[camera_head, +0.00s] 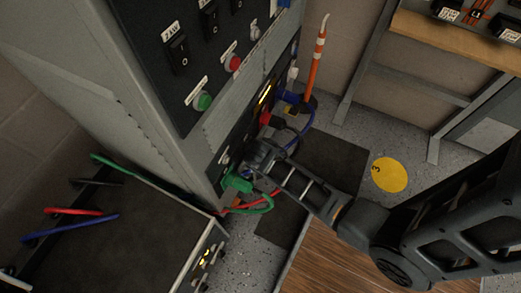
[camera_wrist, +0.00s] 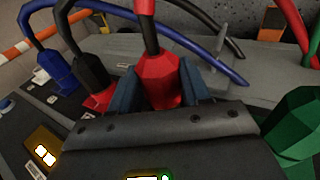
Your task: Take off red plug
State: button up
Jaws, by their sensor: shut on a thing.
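The red plug (camera_wrist: 160,80) stands between the two grey-blue fingers of my gripper (camera_wrist: 160,92) in the wrist view, with a finger against each side. Its red cable (camera_wrist: 146,10) leaves from the top. My gripper is shut on it. In the head view my gripper (camera_head: 256,160) is at the lower part of the cabinet's panel and hides the red plug. I cannot tell whether the plug's lower end is still seated in a socket.
A green plug (camera_head: 238,182) is close beside my gripper. A black plug (camera_wrist: 88,75) and a blue plug (camera_wrist: 60,68) are on its other side. Loose cable ends lie over a dark-topped box (camera_head: 110,235). An orange-and-white rod (camera_head: 316,65) stands near the cabinet (camera_head: 150,120).

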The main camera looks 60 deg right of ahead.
jog(key=shift+s+p, duration=0.5)
jog(key=shift+s, duration=0.55)
jog(key=s+p, duration=0.2)
jog(key=s, duration=0.3)
jog(key=shift+d, duration=0.15)
dwell(0.5)
